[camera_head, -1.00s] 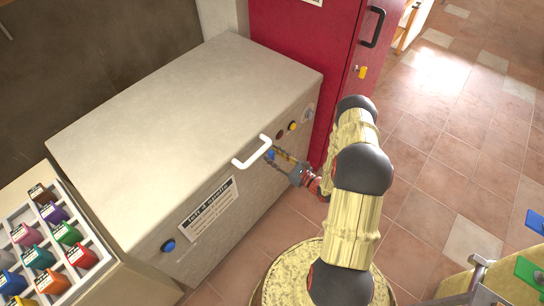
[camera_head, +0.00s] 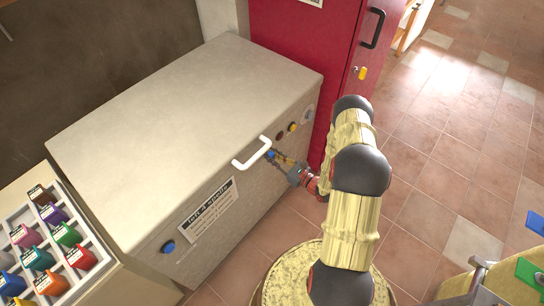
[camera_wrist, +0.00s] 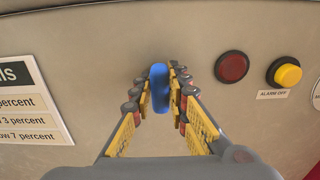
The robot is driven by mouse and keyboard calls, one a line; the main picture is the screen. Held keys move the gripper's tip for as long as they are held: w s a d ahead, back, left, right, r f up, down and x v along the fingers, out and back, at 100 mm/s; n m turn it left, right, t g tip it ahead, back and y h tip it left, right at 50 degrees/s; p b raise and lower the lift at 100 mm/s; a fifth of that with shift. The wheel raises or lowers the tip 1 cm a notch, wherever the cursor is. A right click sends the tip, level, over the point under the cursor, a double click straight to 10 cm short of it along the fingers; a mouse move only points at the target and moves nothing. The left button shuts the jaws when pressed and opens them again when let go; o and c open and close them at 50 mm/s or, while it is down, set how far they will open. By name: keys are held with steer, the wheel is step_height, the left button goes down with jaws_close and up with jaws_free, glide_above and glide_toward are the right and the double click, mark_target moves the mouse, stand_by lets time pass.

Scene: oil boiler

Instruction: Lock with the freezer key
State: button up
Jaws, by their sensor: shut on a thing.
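The freezer (camera_head: 165,110) is a grey chest with its lid down and a white handle (camera_head: 252,153) on its front upper edge. A blue key (camera_wrist: 159,88) stands upright between my fingertips against the front panel. It also shows in the head view (camera_head: 271,154), just below and right of the handle. My gripper (camera_head: 279,158) is shut on this blue key, with a finger on each side of it. The wrist view shows my gripper (camera_wrist: 160,92) facing the panel. The keyhole is hidden behind the key and fingers.
A red button (camera_wrist: 232,66) and a yellow alarm button (camera_wrist: 285,74) sit right of the key. A printed label (camera_head: 208,208) and a blue round part (camera_head: 168,246) are on the left. A red cabinet (camera_head: 312,65) stands beside the freezer. Tiled floor lies open at right.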

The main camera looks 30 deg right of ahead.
steer(key=shift+m, duration=0.3)
jaws_close()
steer(key=m, duration=0.4)
steer(key=shift+d+p, duration=0.15)
steer(key=shift+p, duration=0.15)
steer(key=m, duration=0.4)
steer(key=shift+d+f+m, duration=0.1)
steer(key=shift+m, duration=0.3)
steer(key=m, duration=0.4)
steer(key=shift+f+m+p, duration=0.1)
steer(key=shift+m+p, duration=0.2)
steer(key=shift+p, duration=0.1)
steer(key=shift+w+d+f+m, duration=0.1)
steer(key=shift+f+m, duration=0.05)
steer(key=shift+m, duration=1.75)
steer(key=o, duration=0.9)
jaws_free()
